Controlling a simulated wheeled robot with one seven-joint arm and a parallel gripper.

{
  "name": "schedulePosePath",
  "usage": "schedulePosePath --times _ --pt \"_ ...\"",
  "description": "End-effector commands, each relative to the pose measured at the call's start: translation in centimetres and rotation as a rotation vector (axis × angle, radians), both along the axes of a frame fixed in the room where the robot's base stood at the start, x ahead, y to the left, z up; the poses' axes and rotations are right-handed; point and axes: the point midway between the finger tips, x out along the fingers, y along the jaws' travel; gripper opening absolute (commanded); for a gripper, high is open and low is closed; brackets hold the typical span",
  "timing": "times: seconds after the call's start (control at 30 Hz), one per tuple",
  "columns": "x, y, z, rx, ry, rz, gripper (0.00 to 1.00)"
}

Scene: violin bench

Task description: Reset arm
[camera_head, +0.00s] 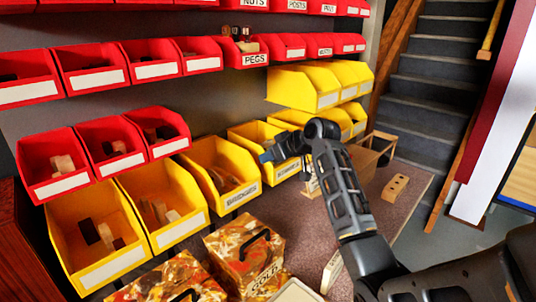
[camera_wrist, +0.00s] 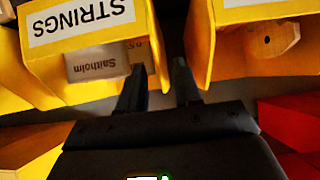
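My arm (camera_head: 345,190) reaches up from the lower right over the bench, with its wrist bent to the left. My gripper (camera_head: 268,154) is in front of the yellow bins, by the bin at the middle of the row. The fingers point at the gap between two yellow bins. One is the STRINGS bin (camera_wrist: 28,75), holding a labelled box (camera_wrist: 98,62). The other yellow bin (camera_wrist: 230,62) holds a wooden block (camera_wrist: 270,40) with a hole.
Red bins (camera_head: 90,70) and yellow bins (camera_head: 75,262) line the left and back. Patterned boxes with black handles (camera_head: 243,258) stand at the bench front. A wooden block with holes (camera_head: 396,187) lies on the bench at right. Stairs (camera_head: 435,100) rise behind.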

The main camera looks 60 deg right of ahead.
Motion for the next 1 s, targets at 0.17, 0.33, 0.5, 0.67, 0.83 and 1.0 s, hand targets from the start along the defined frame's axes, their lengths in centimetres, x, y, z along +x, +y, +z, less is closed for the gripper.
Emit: schedulePosePath --times 0.17,0.33,0.5,0.67,0.83,1.0 --pt "-2.0 0.5 1.4 -0.002 -0.003 -0.002 0.34" --pt "-4.2 1.0 3.1 -0.002 -0.004 -0.002 0.34" --pt "-5.6 1.3 4.1 -0.002 -0.002 -0.002 0.34" --pt "-5.9 1.4 4.4 -0.002 -0.002 -0.002 0.34" --pt "-5.9 1.4 4.6 -0.001 -0.002 -0.001 0.34" --pt "-5.9 1.4 7.1 -0.002 -0.002 0.0 0.34"
